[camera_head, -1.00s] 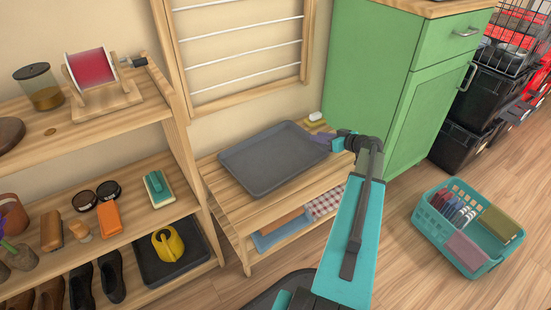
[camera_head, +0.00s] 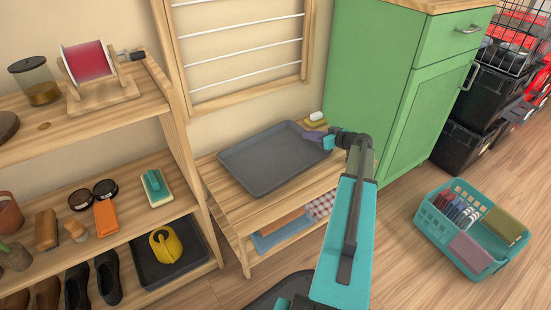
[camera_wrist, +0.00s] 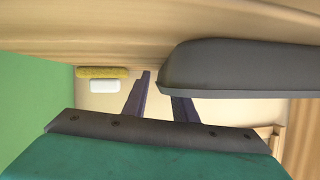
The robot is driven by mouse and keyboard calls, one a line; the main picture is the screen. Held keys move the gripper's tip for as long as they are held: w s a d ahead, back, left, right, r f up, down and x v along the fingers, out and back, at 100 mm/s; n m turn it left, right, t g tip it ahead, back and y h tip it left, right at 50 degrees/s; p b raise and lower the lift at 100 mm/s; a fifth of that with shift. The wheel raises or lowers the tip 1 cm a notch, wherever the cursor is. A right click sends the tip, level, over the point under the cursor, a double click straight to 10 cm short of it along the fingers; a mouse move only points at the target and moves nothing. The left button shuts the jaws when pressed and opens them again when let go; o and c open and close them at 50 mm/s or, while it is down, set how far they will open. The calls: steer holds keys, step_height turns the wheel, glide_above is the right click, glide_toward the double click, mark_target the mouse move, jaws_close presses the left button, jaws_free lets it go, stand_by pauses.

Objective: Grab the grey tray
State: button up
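The grey tray (camera_head: 270,160) lies flat on the top of a low wooden slatted bench and is empty. In the wrist view its rim and outer side (camera_wrist: 230,75) fill the upper right. My gripper (camera_head: 311,136) is at the tray's right end, by the far right corner. In the wrist view the two dark fingers of my gripper (camera_wrist: 160,92) stand apart with a gap between them. The tray's end reaches toward that gap and hides the tip of the right finger. I cannot tell whether a finger touches the tray.
A sponge and white bar (camera_head: 316,118) lie on the bench behind my gripper. A green cabinet (camera_head: 375,90) stands close on the right. A darker tray (camera_head: 150,271) with a yellow watering can sits on the left rack. A teal basket (camera_head: 440,241) is on the floor.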

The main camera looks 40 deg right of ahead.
stand_by(0.3)
jaws_close()
stand_by(1.3)
